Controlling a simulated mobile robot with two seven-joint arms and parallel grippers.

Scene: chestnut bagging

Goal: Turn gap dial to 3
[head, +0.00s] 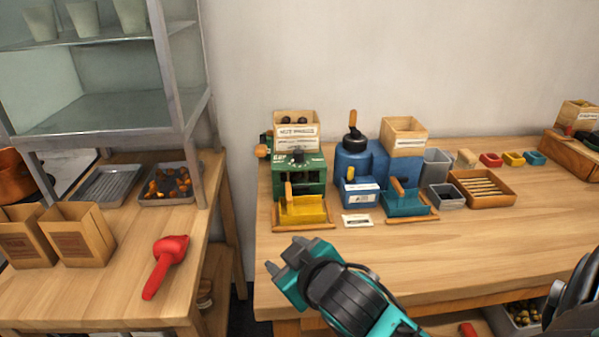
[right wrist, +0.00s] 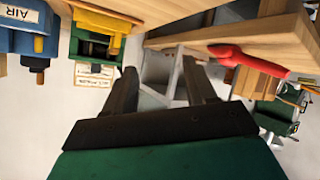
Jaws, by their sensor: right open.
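The green machine (head: 313,176) stands at the left end of the right-hand table. A black dial (head: 298,157) sits on the upper part of its front, beside small pale lettering. Its pointer and numbers are too small to read. My right gripper (head: 284,257) is open and empty over the table's front left edge, in front of and below the machine, touching nothing I can see. My left gripper is not in view.
A yellow tray (head: 303,210) sits before the green machine. A blue machine (head: 362,165) with a black top knob (head: 354,140) stands to its right. A red scoop (head: 166,265) lies on the left table, across a gap. The table front (head: 450,250) is clear.

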